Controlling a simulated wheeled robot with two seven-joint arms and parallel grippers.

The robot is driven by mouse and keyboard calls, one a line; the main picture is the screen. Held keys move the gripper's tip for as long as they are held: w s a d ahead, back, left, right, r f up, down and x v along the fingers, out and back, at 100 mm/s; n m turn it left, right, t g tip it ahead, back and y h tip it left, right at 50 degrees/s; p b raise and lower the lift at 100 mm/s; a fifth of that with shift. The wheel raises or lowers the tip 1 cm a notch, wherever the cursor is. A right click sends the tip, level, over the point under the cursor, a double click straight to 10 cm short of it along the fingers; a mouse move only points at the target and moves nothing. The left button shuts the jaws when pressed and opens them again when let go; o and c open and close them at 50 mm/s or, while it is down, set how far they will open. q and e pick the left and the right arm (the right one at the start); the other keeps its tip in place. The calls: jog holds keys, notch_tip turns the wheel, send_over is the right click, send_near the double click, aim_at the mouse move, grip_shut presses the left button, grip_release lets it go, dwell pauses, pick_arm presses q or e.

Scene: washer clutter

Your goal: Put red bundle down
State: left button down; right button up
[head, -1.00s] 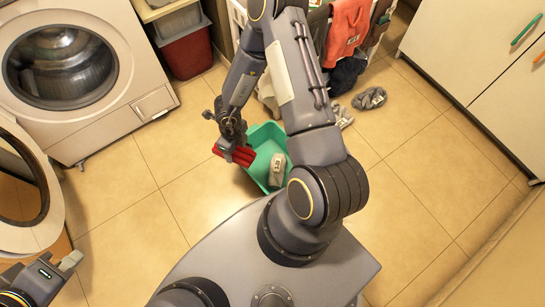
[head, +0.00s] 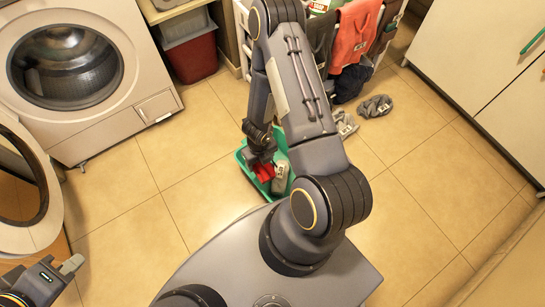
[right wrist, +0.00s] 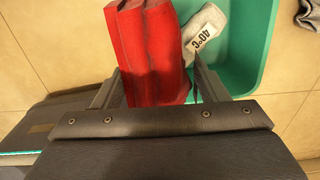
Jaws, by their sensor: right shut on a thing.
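The red bundle (head: 264,173) hangs in my right gripper (head: 261,160), over the left part of the green basin (head: 262,187) on the floor. In the right wrist view the red bundle (right wrist: 150,50) sits between the two fingers, which are shut on it, with the basin (right wrist: 255,72) below and to the right. I cannot tell whether the bundle touches the basin's bottom. A grey bundle with a white label (head: 281,176) lies in the basin beside it; it also shows in the right wrist view (right wrist: 204,30). My left gripper (head: 73,265) is empty at the lower left; its opening is unclear.
Grey socks (head: 375,106) and another labelled grey piece (head: 345,124) lie on the floor. A rack with hanging clothes (head: 355,35) stands behind. A washer (head: 140,75) is at the left, with an open round door (head: 45,225) in front. Floor tiles between are clear.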

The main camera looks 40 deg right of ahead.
jog(key=w+d+f+b, duration=0.3)
jog(key=d+f, duration=0.4)
jog(key=f, duration=0.3)
jog(key=shift+d+f, duration=0.15)
jog(key=shift+b, duration=0.35)
jog(key=shift+f+b, duration=0.35)
jog(key=shift+f, duration=0.15)
jog(key=o, duration=1)
jog(key=shift+r, duration=0.1)
